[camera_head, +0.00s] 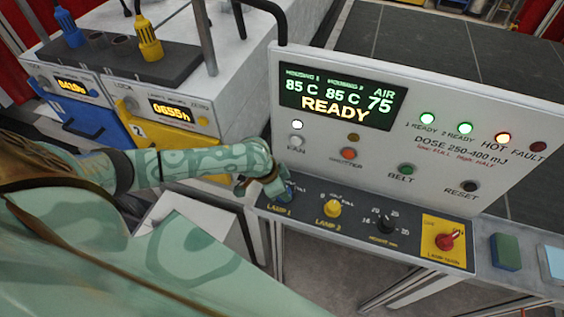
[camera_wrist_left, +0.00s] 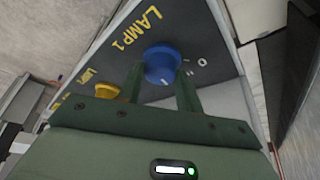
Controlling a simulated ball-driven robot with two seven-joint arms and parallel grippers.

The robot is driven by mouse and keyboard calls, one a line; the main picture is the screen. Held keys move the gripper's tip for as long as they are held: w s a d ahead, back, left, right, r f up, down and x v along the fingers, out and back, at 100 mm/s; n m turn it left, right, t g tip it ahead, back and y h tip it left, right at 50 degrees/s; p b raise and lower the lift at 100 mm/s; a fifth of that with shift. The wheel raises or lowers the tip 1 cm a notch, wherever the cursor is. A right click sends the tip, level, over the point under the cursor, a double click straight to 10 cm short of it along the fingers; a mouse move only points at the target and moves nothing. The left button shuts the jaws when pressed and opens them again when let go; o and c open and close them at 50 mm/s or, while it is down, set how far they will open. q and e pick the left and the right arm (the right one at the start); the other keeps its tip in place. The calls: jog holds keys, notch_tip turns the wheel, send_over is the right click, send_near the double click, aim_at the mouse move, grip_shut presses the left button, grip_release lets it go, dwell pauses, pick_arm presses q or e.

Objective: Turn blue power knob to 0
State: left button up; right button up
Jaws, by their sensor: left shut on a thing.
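The blue power knob (camera_wrist_left: 163,61) sits on the dark strip marked LAMP 1 in the left wrist view. My left gripper (camera_wrist_left: 160,75) is shut on it, with one green finger on each side. A white mark shows on the knob's near side, and a white 0 is printed on the panel to its right in that view. In the head view my left gripper (camera_head: 276,186) reaches in from the left and hides most of the blue knob (camera_head: 289,191). My right gripper is not in view.
The yellow LAMP 2 knob (camera_head: 332,208) is close to the right of my gripper. A black knob (camera_head: 383,221) and a red switch (camera_head: 448,240) on yellow follow. The upright panel (camera_head: 400,150) stands just behind; its display (camera_head: 340,98) reads READY.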

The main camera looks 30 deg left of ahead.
pick_arm(q)
jog(key=n+p, duration=0.2)
jog(key=p, duration=0.1)
jog(key=n+y+p, duration=0.1)
jog(key=p, duration=0.1)
jog(key=shift+s+d+r+n+t, duration=0.15)
jog(key=shift+d+r+n+t, duration=0.1)
jog(key=shift+n+t, duration=0.15)
jog(key=shift+f+n+y+p, duration=0.1)
jog(key=shift+n+y+p, duration=0.2)
jog(key=shift+n, duration=0.2)
jog(key=shift+f+n+y, duration=0.15)
jog(key=shift+n+y, duration=0.15)
jog(key=shift+n, duration=0.6)
jog(key=shift+n+y, duration=0.8)
jog(key=shift+n, duration=1.1)
jog(key=o, duration=1)
